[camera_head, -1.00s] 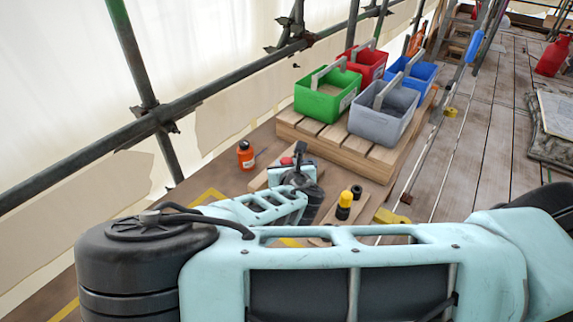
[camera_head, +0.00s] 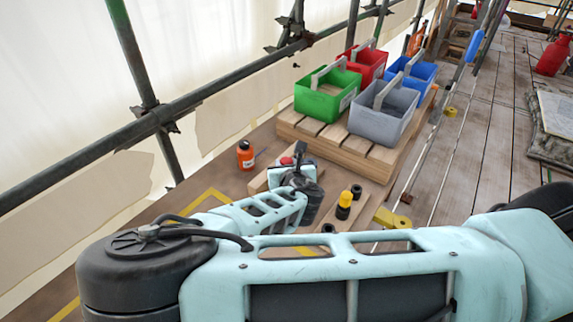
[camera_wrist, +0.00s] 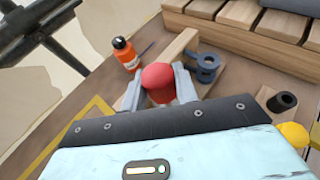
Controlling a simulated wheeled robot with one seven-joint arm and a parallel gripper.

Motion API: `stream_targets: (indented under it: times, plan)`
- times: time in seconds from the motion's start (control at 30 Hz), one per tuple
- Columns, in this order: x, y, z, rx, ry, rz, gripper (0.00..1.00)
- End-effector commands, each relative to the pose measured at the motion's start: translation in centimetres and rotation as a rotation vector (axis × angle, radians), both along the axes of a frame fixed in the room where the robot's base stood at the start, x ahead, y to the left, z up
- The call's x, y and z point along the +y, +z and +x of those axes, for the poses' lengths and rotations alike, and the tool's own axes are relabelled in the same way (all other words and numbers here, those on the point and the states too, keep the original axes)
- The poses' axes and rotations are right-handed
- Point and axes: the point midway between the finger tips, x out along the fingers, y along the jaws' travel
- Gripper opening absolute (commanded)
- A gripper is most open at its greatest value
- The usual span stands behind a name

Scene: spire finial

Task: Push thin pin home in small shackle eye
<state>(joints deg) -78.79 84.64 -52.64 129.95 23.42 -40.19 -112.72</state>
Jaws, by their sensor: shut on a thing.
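In the wrist view my gripper (camera_wrist: 160,86) is shut on a rounded red piece (camera_wrist: 158,76), with one pale finger on each side. I see only its red end; any shank below is hidden, so I cannot tell if this is the pin. A blue-grey fitting with round eyes (camera_wrist: 206,66), likely the shackle, stands just to the right on a pale wooden block (camera_wrist: 180,45). The red piece and the fitting look apart here. In the head view my gripper (camera_head: 291,166) is over the same block, with its fingers mostly hidden.
An orange bottle (camera_head: 245,155) stands left of the block, with a thin dark rod (camera_wrist: 147,48) beside it. A yellow-capped black bottle (camera_head: 344,205) and a black cylinder (camera_wrist: 282,102) are to the right. A slatted pallet (camera_head: 330,147) with several coloured crates stands behind.

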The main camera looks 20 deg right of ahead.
Motion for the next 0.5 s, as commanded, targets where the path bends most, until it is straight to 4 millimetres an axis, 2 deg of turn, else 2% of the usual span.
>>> stream_targets:
  times: [0.5]
  plan:
    - [0.02, -0.75, 0.02, -0.001, 0.000, 0.001, 0.06]
